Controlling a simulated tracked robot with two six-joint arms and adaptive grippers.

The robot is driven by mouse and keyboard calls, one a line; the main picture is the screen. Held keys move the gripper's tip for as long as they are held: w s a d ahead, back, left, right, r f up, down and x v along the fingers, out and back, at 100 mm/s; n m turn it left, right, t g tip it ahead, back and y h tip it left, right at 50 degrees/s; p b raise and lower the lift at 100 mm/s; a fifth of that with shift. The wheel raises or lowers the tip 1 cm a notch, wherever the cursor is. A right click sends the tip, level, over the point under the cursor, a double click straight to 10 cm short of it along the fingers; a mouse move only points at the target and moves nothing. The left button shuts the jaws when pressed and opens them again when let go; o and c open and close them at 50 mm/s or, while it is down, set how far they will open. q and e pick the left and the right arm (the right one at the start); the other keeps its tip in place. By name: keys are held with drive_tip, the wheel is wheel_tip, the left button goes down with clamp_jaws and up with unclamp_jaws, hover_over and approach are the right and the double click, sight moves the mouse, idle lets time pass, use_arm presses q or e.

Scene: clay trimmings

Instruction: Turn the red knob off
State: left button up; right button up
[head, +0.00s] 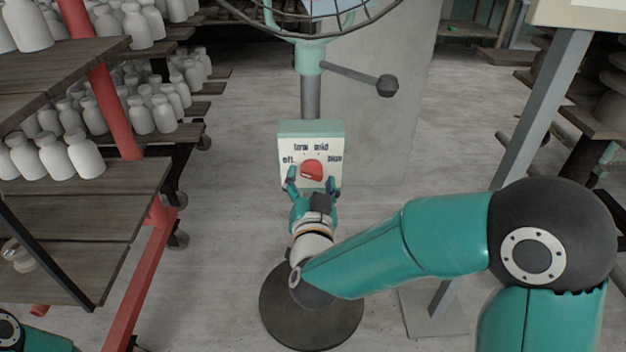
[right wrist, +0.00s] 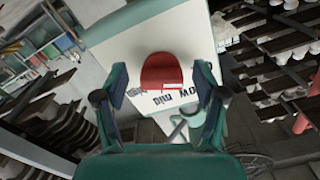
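The red knob (head: 312,168) is on the front of a cream and green control box (head: 335,140) on the fan's stand. The labels off, low, mid and one partly hidden at the right stand around it. The knob also shows in the right wrist view (right wrist: 161,68), with a small white mark on it; I cannot tell which label it points at. My right gripper (head: 312,180) is open in front of the box. In the right wrist view, its two fingers (right wrist: 160,88) stand on either side of the knob with gaps. My left gripper is out of view.
The fan's wire cage (head: 310,30) is above the box, and a side handle (head: 386,86) sticks out right. The round dark base (head: 275,305) is below. Shelves with white bottles (head: 85,155) and red posts (head: 113,95) are at left. Floor between is clear.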

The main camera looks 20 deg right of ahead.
drive_tip(key=shift+r, duration=0.1)
drive_tip(key=shift+s+a, duration=0.1)
drive_tip(key=shift+s, duration=0.2)
drive_tip(key=v, duration=0.6)
drive_tip(key=shift+s, duration=0.35)
drive_tip(key=shift+a, duration=0.1)
